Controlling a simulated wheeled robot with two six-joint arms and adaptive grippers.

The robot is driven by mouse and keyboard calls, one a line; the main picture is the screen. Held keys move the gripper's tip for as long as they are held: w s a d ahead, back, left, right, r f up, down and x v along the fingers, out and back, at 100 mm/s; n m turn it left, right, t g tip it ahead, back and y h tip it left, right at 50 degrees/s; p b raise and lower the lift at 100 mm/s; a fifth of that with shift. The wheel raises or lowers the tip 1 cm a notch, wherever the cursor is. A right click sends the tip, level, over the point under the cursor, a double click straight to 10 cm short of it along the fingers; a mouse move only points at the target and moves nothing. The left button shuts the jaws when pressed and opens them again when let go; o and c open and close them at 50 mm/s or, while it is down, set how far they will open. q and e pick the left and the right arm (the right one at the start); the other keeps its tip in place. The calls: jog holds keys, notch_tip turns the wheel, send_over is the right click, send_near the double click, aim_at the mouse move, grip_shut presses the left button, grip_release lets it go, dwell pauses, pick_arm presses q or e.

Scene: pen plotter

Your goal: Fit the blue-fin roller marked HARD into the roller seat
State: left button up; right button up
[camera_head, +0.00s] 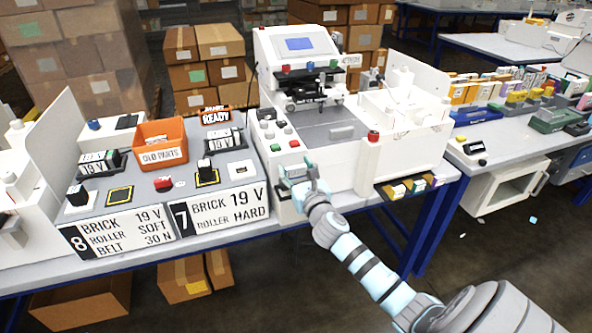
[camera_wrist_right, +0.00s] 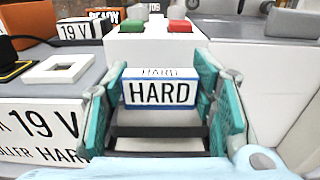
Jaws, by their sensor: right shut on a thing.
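My right gripper (camera_head: 298,178) is at the front left of the white plotter (camera_head: 335,130) in the head view. In the right wrist view, its teal fingers (camera_wrist_right: 163,110) are shut on the HARD roller (camera_wrist_right: 160,93), which shows a white label with a blue edge. The label faces the wrist camera and reads upright. In the head view the roller is too small and covered to read. I cannot make out the roller seat for certain; the plotter's dark carriage (camera_head: 304,97) shows below its screen. My left gripper is not in view.
A sign (camera_head: 228,212) reads BRICK 19 V, ROLLER HARD. An orange OLD PARTS bin (camera_head: 160,135) stands left. A white square holder (camera_head: 242,170) lies left of my gripper. A red-topped post (camera_head: 373,150) stands at the plotter's right front. An open tray (camera_head: 410,187) lies below it.

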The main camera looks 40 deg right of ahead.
dwell(0.4)
dwell(0.4)
jog(key=shift+p, duration=0.45)
dwell(0.3)
jog(key=shift+f+b, duration=0.8)
jog(key=shift+f, duration=0.4)
jog(key=o, duration=1.4)
jog(key=shift+s, duration=0.1)
